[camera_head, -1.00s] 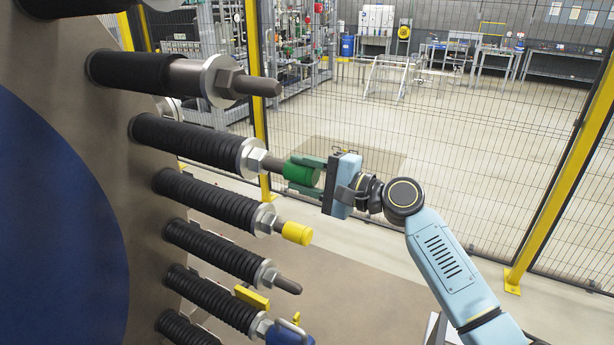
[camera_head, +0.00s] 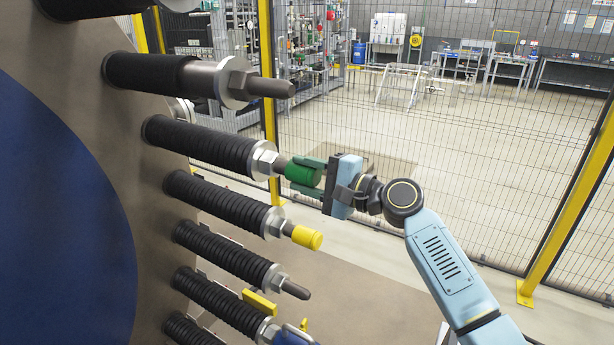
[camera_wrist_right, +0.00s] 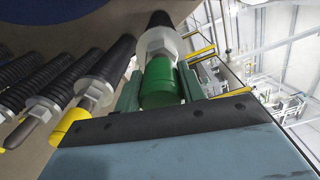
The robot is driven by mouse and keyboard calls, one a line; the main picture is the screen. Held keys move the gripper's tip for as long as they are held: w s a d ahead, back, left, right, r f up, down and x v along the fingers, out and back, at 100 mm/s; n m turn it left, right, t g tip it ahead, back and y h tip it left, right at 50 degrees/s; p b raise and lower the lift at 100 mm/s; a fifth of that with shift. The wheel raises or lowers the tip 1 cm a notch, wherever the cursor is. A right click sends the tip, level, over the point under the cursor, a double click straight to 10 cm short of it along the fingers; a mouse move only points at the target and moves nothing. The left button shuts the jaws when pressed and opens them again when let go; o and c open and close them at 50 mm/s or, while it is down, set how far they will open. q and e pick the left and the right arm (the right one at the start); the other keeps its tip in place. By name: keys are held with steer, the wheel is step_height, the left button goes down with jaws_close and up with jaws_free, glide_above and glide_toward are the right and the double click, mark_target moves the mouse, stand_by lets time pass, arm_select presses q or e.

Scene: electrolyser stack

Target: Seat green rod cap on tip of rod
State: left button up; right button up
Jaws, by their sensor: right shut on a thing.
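The green rod cap (camera_head: 303,174) is between the fingers of my right gripper (camera_head: 309,177), which is shut on it. The cap sits at the end of a rod (camera_head: 283,166) that comes out of a black ribbed sleeve and a metal nut. A short grey length of rod shows between nut and cap. The cap appears in line with the rod; how deep the rod is inside is hidden. In the right wrist view the cap (camera_wrist_right: 160,82) lies between the two green fingers, close below the nut (camera_wrist_right: 158,43). My left gripper is not in view.
A yellow cap (camera_head: 307,238) covers the rod below, and a bare rod tip (camera_head: 295,290) is under that. A thicker bare rod (camera_head: 270,87) juts out above. A blue part (camera_head: 293,337) is at the bottom. A mesh fence (camera_head: 450,150) stands behind; floor right of the stack is clear.

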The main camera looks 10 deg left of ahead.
steer(key=o, duration=1.2)
steer(key=shift+c, duration=0.2)
steer(key=b+v, duration=0.2)
steer(key=v, duration=1.1)
steer(key=shift+d, duration=0.2)
